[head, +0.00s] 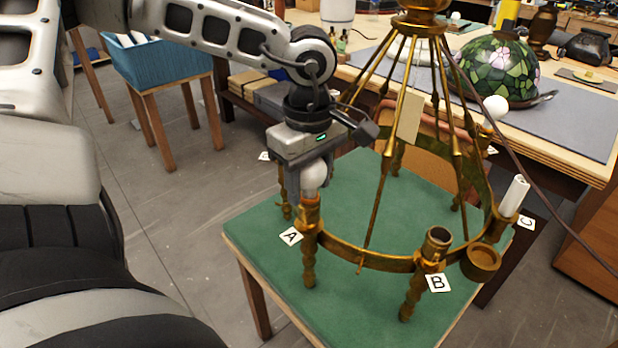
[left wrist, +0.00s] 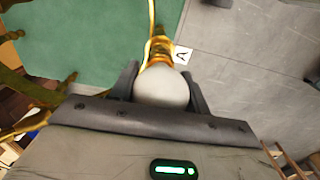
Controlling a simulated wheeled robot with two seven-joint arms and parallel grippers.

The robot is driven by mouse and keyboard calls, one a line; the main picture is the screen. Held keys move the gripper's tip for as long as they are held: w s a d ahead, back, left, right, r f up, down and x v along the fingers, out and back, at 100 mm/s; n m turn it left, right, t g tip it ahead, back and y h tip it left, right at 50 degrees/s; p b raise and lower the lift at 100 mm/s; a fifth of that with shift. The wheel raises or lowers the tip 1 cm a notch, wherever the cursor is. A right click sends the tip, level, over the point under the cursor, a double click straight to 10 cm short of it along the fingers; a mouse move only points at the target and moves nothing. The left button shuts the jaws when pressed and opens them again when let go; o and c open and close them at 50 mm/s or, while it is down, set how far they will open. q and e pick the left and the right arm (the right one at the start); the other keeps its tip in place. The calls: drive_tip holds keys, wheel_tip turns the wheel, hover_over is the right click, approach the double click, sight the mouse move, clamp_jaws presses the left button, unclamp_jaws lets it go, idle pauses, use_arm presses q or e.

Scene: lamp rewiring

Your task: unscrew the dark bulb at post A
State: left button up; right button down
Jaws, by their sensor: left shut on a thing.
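The bulb at post A (head: 314,174) is a pale greyish-white globe standing upright in the brass socket of post A (head: 310,212). A white tag A (head: 290,237) hangs beside that post. My left gripper (head: 306,172) comes down from above and is shut on the bulb. In the left wrist view the bulb (left wrist: 161,87) sits between the two dark fingers of the left gripper (left wrist: 165,85), with the brass socket (left wrist: 160,52) and tag A (left wrist: 183,55) just beyond it. The bulb's base is at the socket; I cannot tell how far it is threaded in. My right gripper is not in view.
The brass chandelier (head: 385,264) stands on a green-topped table (head: 270,232). Post B (head: 437,243) has an empty socket; post C holds a white candle sleeve (head: 514,196). Another white bulb (head: 495,107) is at the back. Sloping brass rods rise right of my left gripper.

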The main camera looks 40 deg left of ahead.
use_arm(q)
drive_tip(key=n+b, duration=0.2)
drive_tip(key=shift+f+b, duration=0.3)
drive_tip(key=shift+f, duration=0.1)
drive_tip(key=shift+w+n+b, duration=0.1)
drive_tip(key=shift+n+b, duration=1.4)
drive_tip(key=shift+n, duration=0.3)
drive_tip(key=shift+r+n+b, duration=0.15)
drive_tip(key=shift+n+b, duration=0.25)
drive_tip(key=shift+n, duration=0.4)
drive_tip(key=shift+r+n, duration=0.3)
drive_tip(key=shift+n, duration=0.2)
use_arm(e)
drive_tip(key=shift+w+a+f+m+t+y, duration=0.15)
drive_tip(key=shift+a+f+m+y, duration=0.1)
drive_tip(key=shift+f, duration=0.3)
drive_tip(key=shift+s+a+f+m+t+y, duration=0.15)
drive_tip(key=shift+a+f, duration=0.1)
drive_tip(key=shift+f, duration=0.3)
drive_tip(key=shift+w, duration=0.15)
